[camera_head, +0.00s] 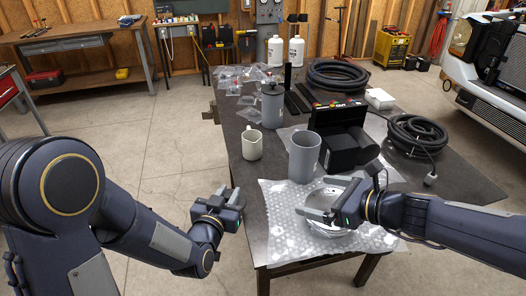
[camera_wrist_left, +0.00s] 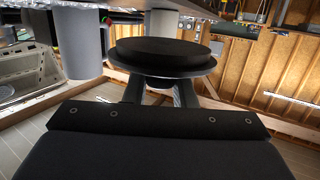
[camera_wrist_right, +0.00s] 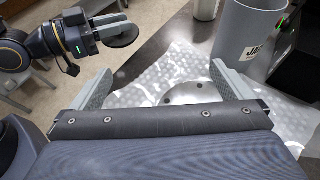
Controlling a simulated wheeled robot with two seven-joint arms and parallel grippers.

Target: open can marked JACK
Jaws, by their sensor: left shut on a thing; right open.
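The grey can (camera_head: 304,157) stands upright on the table, its top looking open with no lid on it. In the right wrist view the can (camera_wrist_right: 248,38) shows part of a label reading "JA". My left gripper (camera_head: 228,197) is shut on a black round lid (camera_wrist_left: 165,56), left of the table edge and away from the can. The lid also shows in the right wrist view (camera_wrist_right: 122,35). My right gripper (camera_head: 324,202) is open and empty, above the bubble wrap in front of the can. Its two fingers (camera_wrist_right: 160,78) stand wide apart.
Bubble wrap (camera_head: 285,230) covers the table's near end, with a shiny round dish (camera_head: 330,222) partly under my right gripper. A cream mug (camera_head: 252,145) stands left of the can, an open black case (camera_head: 340,127) right.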

